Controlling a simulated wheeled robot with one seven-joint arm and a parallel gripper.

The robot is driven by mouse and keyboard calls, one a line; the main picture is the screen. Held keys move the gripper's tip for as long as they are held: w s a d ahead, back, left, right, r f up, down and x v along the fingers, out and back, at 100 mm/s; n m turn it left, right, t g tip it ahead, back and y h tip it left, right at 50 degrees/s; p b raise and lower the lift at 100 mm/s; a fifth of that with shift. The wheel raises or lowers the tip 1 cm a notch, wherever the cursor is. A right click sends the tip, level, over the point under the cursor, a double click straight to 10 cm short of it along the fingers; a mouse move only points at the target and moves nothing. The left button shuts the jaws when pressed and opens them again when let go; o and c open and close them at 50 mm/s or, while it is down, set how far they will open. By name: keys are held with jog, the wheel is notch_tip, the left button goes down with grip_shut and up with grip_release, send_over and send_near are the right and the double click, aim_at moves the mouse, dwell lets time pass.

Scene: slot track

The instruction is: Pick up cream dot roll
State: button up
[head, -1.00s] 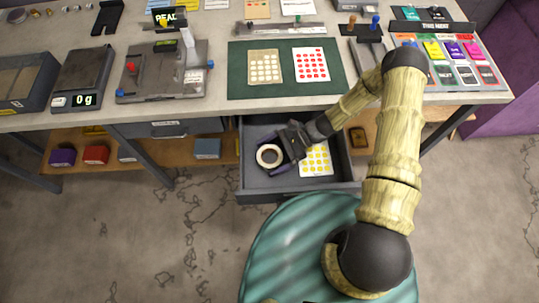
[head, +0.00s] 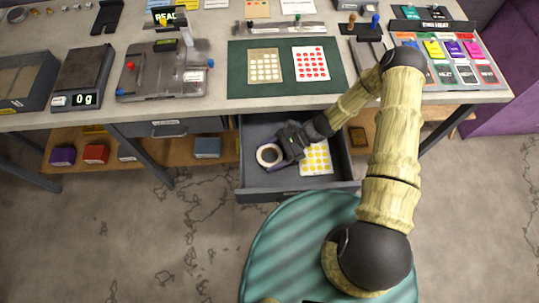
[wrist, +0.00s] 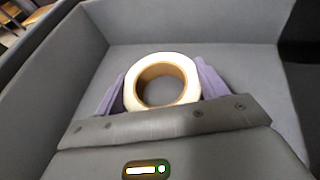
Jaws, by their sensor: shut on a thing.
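The cream roll (head: 269,145) is a pale ring with a tan core, inside the open drawer (head: 249,185) on its left side. In the wrist view the roll (wrist: 190,86) sits between the two purple fingers of my gripper (wrist: 161,88), one on each side. My gripper (head: 273,153) is shut on the roll in the head view as well. Dots on the roll cannot be made out. Its lower edge is partly hidden by the gripper body in the wrist view.
A sheet of yellow dots (head: 317,158) lies in the drawer right of the roll. The drawer walls stand close around my gripper. The worktop above holds a green mat (head: 287,88) with two dotted cards, a scale (head: 83,78) and a colour rack (head: 450,62).

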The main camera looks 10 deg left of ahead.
jog(key=shift+r, duration=0.1)
notch_tip(320, 180, up, 10)
jog(key=shift+b, duration=0.45)
dwell(0.5)
